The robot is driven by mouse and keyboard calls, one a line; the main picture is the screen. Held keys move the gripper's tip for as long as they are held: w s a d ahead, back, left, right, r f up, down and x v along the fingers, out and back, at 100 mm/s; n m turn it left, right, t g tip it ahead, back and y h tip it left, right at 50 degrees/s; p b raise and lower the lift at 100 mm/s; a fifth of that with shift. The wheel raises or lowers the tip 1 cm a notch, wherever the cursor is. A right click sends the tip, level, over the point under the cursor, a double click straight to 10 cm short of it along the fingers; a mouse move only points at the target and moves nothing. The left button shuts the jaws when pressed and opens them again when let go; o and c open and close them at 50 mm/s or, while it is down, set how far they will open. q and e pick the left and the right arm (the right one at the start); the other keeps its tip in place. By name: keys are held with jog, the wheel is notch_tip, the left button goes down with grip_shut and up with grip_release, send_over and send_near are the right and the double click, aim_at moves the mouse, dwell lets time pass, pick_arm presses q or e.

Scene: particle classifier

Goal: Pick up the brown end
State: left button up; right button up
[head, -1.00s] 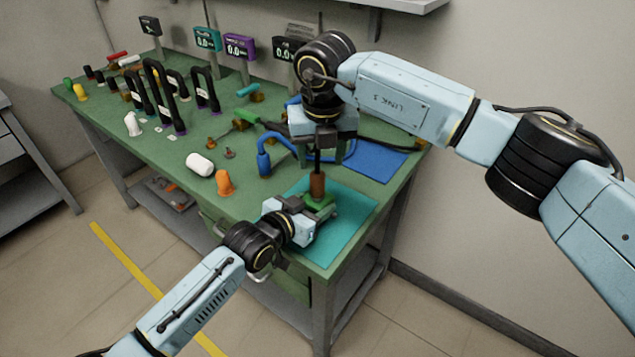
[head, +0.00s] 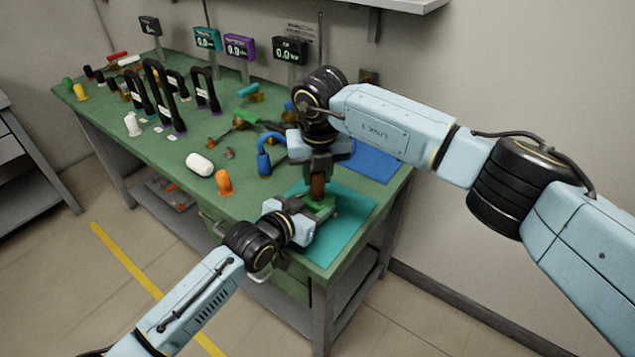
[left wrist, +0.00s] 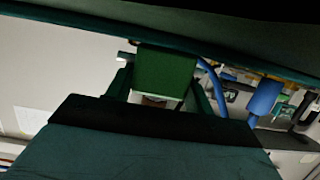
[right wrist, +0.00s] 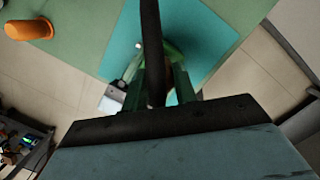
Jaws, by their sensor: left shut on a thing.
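The brown end (head: 318,186) is a short upright brown cylinder on top of a green part (head: 321,202), above the teal mat (head: 345,235). My left gripper (head: 308,210) is shut on the green part, which also shows as a green block (left wrist: 163,72) in the left wrist view. My right gripper (head: 318,172) points down over the brown end, with its fingers around the upper part. In the right wrist view a dark rod (right wrist: 151,40) runs between the open fingers (right wrist: 162,80). The brown end's lower side is partly hidden.
A blue mat (head: 375,163) lies behind. Black arches and small displays (head: 290,48) fill the far side.

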jog(key=c, duration=0.3)
notch_tip(320, 180, up, 10)
jog(key=shift+r, duration=0.1)
dwell(0.3)
jog(key=shift+r, duration=0.1)
jog(key=shift+r, duration=2.15)
pick_arm(q)
jog(key=o, duration=1.6)
jog(key=shift+c, duration=0.2)
pick_arm(e)
notch_tip(320, 180, up, 3)
